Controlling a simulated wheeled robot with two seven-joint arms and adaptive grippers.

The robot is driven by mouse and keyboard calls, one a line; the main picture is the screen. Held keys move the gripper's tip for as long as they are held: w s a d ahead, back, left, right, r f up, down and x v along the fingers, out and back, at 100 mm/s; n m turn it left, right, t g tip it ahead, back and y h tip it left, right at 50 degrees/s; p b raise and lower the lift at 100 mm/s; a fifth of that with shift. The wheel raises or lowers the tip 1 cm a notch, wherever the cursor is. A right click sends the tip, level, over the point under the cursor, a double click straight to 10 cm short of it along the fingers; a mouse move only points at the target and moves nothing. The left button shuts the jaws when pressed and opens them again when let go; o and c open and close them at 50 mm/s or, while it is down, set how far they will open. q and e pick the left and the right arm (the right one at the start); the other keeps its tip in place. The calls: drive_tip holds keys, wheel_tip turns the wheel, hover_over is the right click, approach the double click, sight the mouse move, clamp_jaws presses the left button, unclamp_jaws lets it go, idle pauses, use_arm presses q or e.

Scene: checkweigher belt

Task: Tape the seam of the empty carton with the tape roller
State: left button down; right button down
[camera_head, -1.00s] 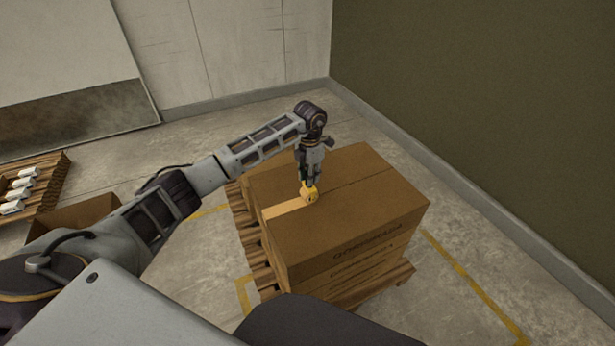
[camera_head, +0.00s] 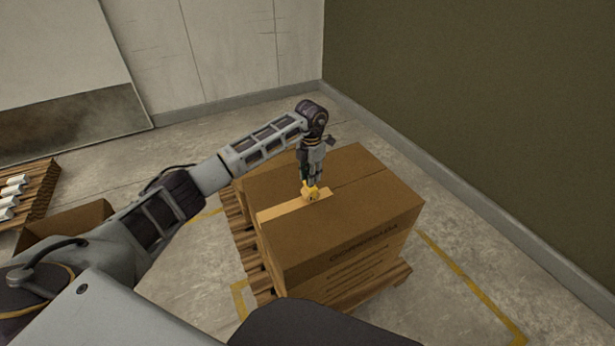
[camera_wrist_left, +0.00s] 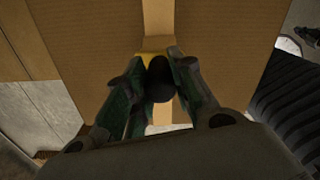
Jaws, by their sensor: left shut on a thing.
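The large brown carton (camera_head: 370,207) stands closed on a wooden pallet, its top seam running away to the right. A pale tape strip (camera_head: 275,210) lies along the seam from the near left edge to just past the roller. My left gripper (camera_head: 310,184) points down over the top, shut on the yellow tape roller (camera_head: 311,194), which looks to be at the carton's surface. In the left wrist view the gripper's fingers (camera_wrist_left: 158,85) close around the roller's dark handle, with yellow (camera_wrist_left: 153,57) beyond it and tape (camera_wrist_left: 158,18) ahead. My right gripper is not in view.
The pallet (camera_head: 250,257) sticks out left of the carton. An open brown box (camera_head: 65,222) and a pallet with white items (camera_head: 38,190) are at the left. A dark wall (camera_head: 470,110) stands at the right. Yellow lines (camera_head: 470,285) mark the floor.

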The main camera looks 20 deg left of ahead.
use_arm(q)
drive_tip(key=shift+w+d, duration=0.15)
idle(0.3)
drive_tip(key=shift+w+d+f+b, duration=0.1)
drive_tip(key=shift+w+d+b, duration=0.55)
drive_tip(key=shift+w+d, duration=0.3)
drive_tip(key=shift+w+d+b, duration=0.6)
drive_tip(key=shift+w+d, duration=0.2)
drive_tip(key=shift+w, duration=0.3)
drive_tip(key=shift+w, duration=0.1)
drive_tip(key=shift+w+d+b, duration=0.75)
drive_tip(key=shift+w+d, duration=0.2)
drive_tip(key=shift+w, duration=0.05)
